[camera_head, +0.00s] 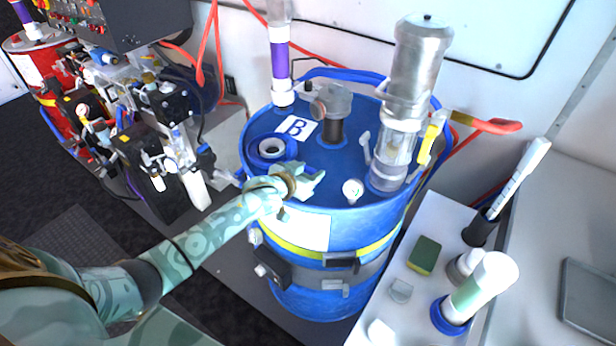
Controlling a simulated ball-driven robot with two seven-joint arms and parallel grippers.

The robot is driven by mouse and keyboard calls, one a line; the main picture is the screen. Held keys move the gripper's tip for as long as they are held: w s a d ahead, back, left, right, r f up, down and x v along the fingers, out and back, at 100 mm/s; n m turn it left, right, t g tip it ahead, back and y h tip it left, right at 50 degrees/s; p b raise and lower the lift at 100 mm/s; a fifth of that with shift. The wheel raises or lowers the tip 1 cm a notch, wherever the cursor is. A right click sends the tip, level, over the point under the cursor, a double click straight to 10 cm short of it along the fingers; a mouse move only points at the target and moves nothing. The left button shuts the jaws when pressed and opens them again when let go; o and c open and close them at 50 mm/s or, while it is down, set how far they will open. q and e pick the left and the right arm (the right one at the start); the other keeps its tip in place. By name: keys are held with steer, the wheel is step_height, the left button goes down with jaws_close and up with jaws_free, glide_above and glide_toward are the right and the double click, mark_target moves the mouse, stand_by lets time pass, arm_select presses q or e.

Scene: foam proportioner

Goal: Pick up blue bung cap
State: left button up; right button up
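A blue drum (335,215) marked B stands in the middle. My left gripper (308,180) is over the near left part of the lid, just right of and nearer than the blue fitting. Its fingers point right and look slightly apart, with nothing seen between them. My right gripper is out of view.
A grey pump fitting (333,105) and a tall metal and clear cylinder (410,85) rise from the lid. A small white round fitting (352,190) sits near its front edge. A white counter (415,265) with a sponge (424,254) and bottle (482,285) is at right.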

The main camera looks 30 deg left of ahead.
arm_select(q)
steer(key=c, duration=0.5)
steer(key=shift+c, duration=0.2)
steer(key=shift+r, duration=0.1)
